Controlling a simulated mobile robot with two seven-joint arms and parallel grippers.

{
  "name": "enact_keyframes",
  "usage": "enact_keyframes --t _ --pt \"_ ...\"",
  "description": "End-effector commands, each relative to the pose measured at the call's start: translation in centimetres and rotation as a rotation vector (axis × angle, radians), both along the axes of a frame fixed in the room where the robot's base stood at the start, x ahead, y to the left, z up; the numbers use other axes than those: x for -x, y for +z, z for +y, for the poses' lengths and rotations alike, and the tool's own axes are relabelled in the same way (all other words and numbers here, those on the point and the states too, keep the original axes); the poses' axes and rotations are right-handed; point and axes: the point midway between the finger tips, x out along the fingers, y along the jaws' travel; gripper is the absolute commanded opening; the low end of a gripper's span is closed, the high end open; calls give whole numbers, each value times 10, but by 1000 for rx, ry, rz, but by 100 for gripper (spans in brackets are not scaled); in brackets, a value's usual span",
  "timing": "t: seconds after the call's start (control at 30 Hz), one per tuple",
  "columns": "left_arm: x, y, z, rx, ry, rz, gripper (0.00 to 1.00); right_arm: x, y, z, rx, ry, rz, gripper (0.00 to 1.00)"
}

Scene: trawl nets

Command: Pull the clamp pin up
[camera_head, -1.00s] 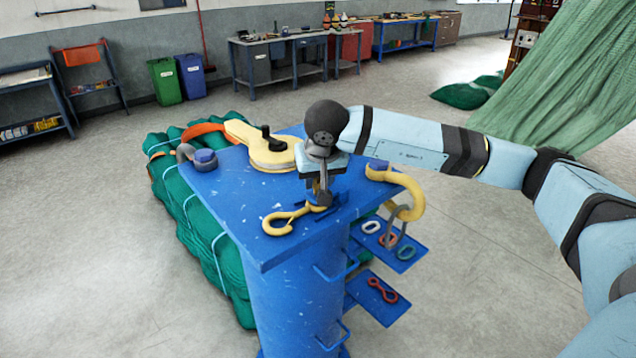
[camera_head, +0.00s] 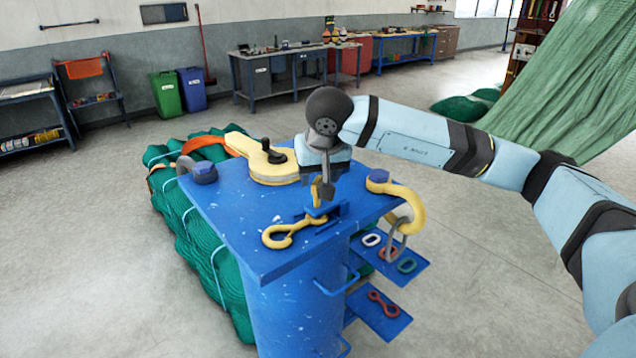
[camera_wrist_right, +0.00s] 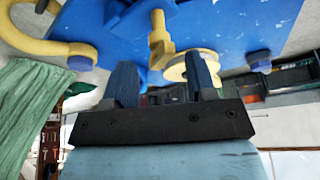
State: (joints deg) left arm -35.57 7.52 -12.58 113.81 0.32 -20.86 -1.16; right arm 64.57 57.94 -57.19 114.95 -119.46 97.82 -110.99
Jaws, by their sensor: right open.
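A yellow clamp pin (camera_head: 316,192) stands up from the blue clamp block (camera_head: 328,212) on the blue pedestal top. A yellow hook (camera_head: 288,234) lies flat beside the block, its end at the clamp. My right gripper (camera_head: 326,188) is over the clamp, its dark fingers partly overlapping the pin in the head view. In the right wrist view the gripper (camera_wrist_right: 163,80) has its two fingers wide apart with nothing between them. The pin (camera_wrist_right: 159,38) shows beyond the fingertips, roughly between them; I cannot tell whether they touch. My left gripper is not in view.
The blue pedestal top (camera_head: 235,215) also bears a yellow plate with a black knob (camera_head: 270,155), a grey shackle (camera_head: 204,172) and a yellow hook (camera_head: 405,195). Small blue shelves (camera_head: 380,310) hold links. A green net bundle (camera_head: 205,250) lies behind the pedestal.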

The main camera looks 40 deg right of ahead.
Motion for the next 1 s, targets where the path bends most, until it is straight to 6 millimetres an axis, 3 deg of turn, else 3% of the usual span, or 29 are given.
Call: enact_keyframes --t 0.3,0.5,1.0 --pt "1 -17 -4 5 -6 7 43 26 67 10 0 1 -7 52" --pt "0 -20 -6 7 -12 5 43 36 94 14 0 1 -5 52" --pt "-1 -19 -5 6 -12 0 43 40 102 15 1 0 -3 52"
